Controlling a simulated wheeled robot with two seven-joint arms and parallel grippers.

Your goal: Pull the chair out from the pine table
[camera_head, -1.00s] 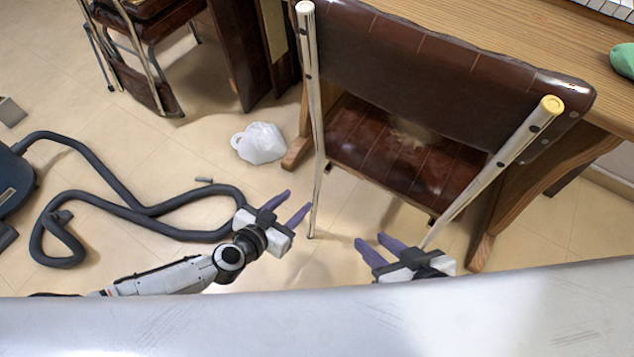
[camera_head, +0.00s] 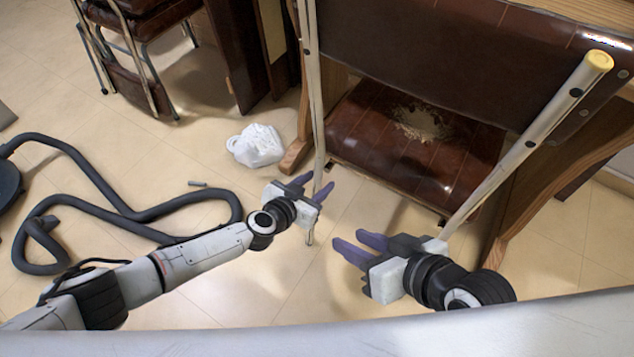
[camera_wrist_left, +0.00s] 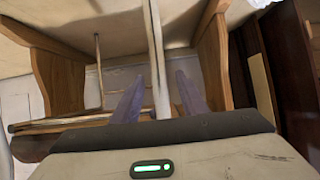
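The chair (camera_head: 400,140) has a dark brown padded back and seat, the seat worn at its middle, between pale metal posts. It stands tucked against the pine table (camera_head: 585,12). My left gripper (camera_head: 318,182) is open, its purple fingers on either side of the chair's left post (camera_head: 314,95). The left wrist view shows this post (camera_wrist_left: 158,50) between the two spread fingers (camera_wrist_left: 160,85); contact cannot be told. My right gripper (camera_head: 345,246) is open and empty, pointing left, below the seat in the picture and left of the right post (camera_head: 525,145).
A white plastic bag (camera_head: 257,146) lies on the floor left of the chair. A dark vacuum hose (camera_head: 105,195) curls over the floor at left. Another brown chair (camera_head: 140,25) stands at the upper left. Tiled floor between the grippers is clear.

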